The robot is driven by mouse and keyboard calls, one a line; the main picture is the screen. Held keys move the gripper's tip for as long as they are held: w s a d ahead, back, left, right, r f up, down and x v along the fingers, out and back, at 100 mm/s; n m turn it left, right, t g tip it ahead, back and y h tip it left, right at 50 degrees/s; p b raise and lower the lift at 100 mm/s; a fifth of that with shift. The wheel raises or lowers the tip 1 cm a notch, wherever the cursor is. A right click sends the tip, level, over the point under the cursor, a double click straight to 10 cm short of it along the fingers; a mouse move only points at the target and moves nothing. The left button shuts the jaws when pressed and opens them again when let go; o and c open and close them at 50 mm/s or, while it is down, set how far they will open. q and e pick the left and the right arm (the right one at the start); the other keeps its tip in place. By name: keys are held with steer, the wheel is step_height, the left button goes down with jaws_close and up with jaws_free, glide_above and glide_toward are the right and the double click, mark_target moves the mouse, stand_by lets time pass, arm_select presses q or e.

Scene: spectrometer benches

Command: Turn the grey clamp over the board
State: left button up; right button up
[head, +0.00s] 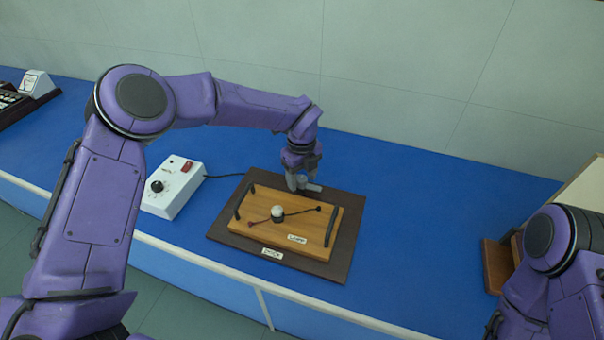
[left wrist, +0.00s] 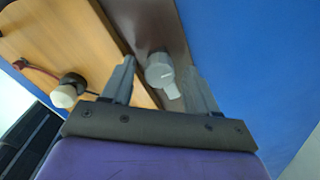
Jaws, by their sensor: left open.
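The grey clamp (left wrist: 160,72) is a round knob with a short lever, mounted on the dark base mat (head: 347,240) beside the wooden lamp board (head: 285,237). In the head view the clamp (head: 313,187) shows at the board's far edge, partly hidden by my left gripper. My left gripper (head: 297,184) is open, pointing down at the clamp. In the left wrist view its two fingers (left wrist: 158,85) stand on either side of the clamp, with a gap visible around it. The lever points away from the board's middle or along its edge; I cannot tell exactly. My right gripper is not visible.
The board carries a white bulb (head: 278,211), leads and two black handles. A white control box (head: 174,188) with a red switch stands to the left, its cable running to the mat. A wooden item (head: 496,265) is at the right. The blue bench is otherwise clear around the mat.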

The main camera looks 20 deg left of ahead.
arm_select(q)
steer(key=shift+s+r, duration=0.1)
steer(key=shift+s, duration=0.05)
steer(key=c, duration=1)
steer(key=shift+c, duration=0.2)
steer(key=m, duration=0.3)
steer(key=shift+b, duration=0.3)
steer(key=m, duration=0.4)
steer(key=shift+m, duration=0.3)
steer(key=m+p, duration=0.1)
steer(key=m, duration=0.4)
steer(key=shift+a, duration=0.1)
steer(key=m+p, duration=0.1)
steer(key=m, duration=0.3)
steer(key=shift+m, duration=0.6)
